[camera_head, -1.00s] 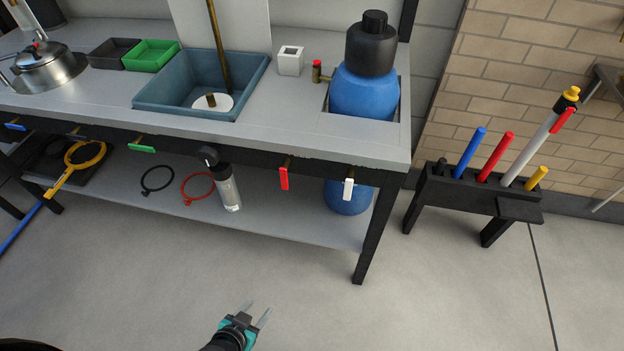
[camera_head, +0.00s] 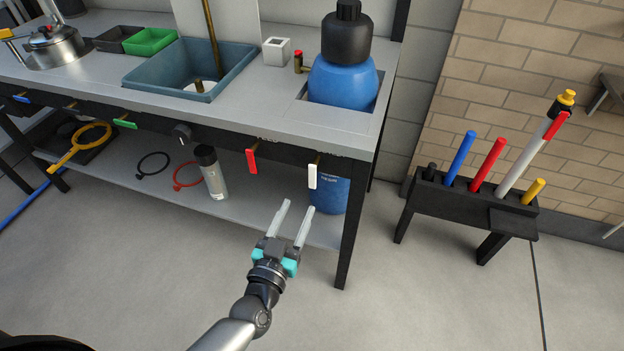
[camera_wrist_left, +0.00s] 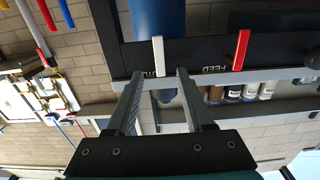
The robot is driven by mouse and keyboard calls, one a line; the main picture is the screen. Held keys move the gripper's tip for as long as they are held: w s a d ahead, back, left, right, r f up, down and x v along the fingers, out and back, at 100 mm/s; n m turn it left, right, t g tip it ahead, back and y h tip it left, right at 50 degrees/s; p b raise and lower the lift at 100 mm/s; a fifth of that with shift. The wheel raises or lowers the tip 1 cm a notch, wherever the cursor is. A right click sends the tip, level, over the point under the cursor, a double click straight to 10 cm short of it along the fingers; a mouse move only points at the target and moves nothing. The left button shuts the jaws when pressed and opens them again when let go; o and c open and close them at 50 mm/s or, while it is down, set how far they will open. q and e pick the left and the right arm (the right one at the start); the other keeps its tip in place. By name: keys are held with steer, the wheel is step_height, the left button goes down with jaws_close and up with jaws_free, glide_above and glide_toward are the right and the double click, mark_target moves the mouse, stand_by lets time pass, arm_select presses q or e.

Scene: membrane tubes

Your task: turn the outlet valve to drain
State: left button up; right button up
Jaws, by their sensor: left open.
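A row of valve handles hangs along the front rail of the bench. The white handle (camera_head: 312,176) is at the right end and the red handle (camera_head: 252,161) is left of it. In the left wrist view, which is upside down, the red handle (camera_wrist_left: 241,49) has the label FEED beside it. The label by the white handle (camera_wrist_left: 158,56) is partly hidden by a finger, so I cannot read it all. My left gripper (camera_head: 297,206) is open and empty, below and in front of the white handle. In the left wrist view the white handle appears between the fingertips (camera_wrist_left: 158,76), apart from them.
A blue drum (camera_head: 342,84) is set in the bench top at right. A bottle (camera_head: 211,173) and a red ring (camera_head: 187,176) are on the lower shelf. The bench leg (camera_head: 350,225) stands right of my gripper. A tool rack (camera_head: 470,200) stands farther right. The floor in front is clear.

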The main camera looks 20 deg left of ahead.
mark_target(312, 179)
arm_select(q)
steer(key=w+b, duration=0.1)
steer(key=w, duration=0.3)
steer(key=w+b, duration=0.1)
steer(key=w, duration=0.3)
steer(key=shift+w+d, duration=0.2)
steer(key=shift+w, duration=0.1)
steer(key=shift+w+b, duration=0.5)
steer(key=shift+w, duration=0.45)
arm_select(e)
steer(key=w+r+t, duration=0.1)
steer(key=w+r, duration=0.2)
steer(key=r, duration=0.3)
steer(key=shift+w+a, duration=0.15)
steer(key=shift+a, duration=0.1)
steer(key=shift+r, duration=0.1)
arm_select(q)
jaws_close()
